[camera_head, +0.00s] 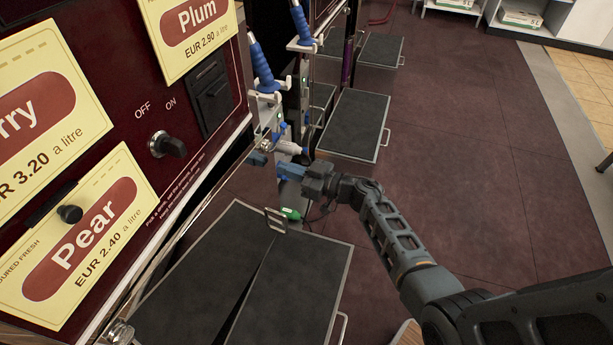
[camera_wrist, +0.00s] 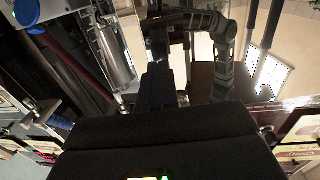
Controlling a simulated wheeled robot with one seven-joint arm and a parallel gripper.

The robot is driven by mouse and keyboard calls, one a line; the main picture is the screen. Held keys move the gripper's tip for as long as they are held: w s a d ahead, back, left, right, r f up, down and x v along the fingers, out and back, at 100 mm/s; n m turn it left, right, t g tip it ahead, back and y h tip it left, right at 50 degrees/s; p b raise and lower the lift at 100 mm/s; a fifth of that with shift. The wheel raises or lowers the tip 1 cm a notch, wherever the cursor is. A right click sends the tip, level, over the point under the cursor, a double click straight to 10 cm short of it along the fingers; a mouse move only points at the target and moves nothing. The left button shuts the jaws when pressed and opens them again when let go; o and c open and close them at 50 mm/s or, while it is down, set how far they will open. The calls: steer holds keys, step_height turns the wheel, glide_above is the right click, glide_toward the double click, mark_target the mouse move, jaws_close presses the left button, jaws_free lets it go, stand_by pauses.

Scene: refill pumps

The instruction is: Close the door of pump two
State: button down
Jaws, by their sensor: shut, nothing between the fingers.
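Several dark door panels with pale metal edges stand out from the row of pumps. The nearest ones are a left panel (camera_head: 190,275) and a right panel (camera_head: 300,285) with a handle at its outer edge. Another door (camera_head: 355,125) stands out farther along. No pump number is readable, so I cannot tell which door is pump two's. My gripper (camera_head: 278,166) is shut and empty, beside the near pump's far corner and above the near panels. In the wrist view its dark body (camera_wrist: 160,140) fills the bottom, before a shiny surface; contact with a door cannot be told.
The near pump front (camera_head: 120,110) carries price cards and a black OFF/ON knob (camera_head: 167,145). A blue-handled nozzle (camera_head: 262,68) hangs at its corner, with another blue handle (camera_head: 300,22) beyond. Dark floor (camera_head: 470,150) is open to the right. White shelves (camera_head: 515,18) stand at the back.

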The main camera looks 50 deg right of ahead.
steer(key=shift+x, duration=0.85)
